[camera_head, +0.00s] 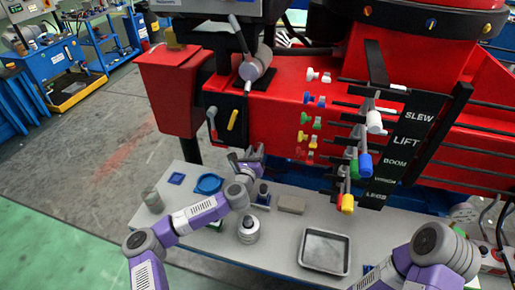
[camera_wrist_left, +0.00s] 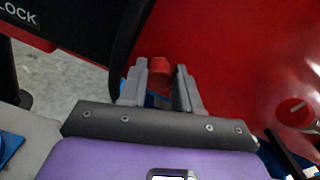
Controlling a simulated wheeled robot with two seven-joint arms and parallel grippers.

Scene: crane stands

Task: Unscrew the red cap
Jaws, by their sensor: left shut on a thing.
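The red cap (camera_head: 159,68) is not clear in the head view. In the left wrist view a red cap (camera_wrist_left: 159,68) shows between the two grey fingers of my left gripper (camera_wrist_left: 162,85), which is shut on it. In the head view my left gripper (camera_head: 246,157) is raised against the lower front of the red crane body (camera_head: 270,122), above the back edge of the grey table. The fingers and wrist hide the cap there. My right arm comes in at the bottom right, and its gripper is out of the picture.
The grey table (camera_head: 285,222) holds a metal tray (camera_head: 325,251), a blue round dish (camera_head: 209,183), a grey block (camera_head: 291,204) and a jar (camera_head: 152,200). Levers with coloured knobs, such as a blue one (camera_head: 365,164), stick out at the right.

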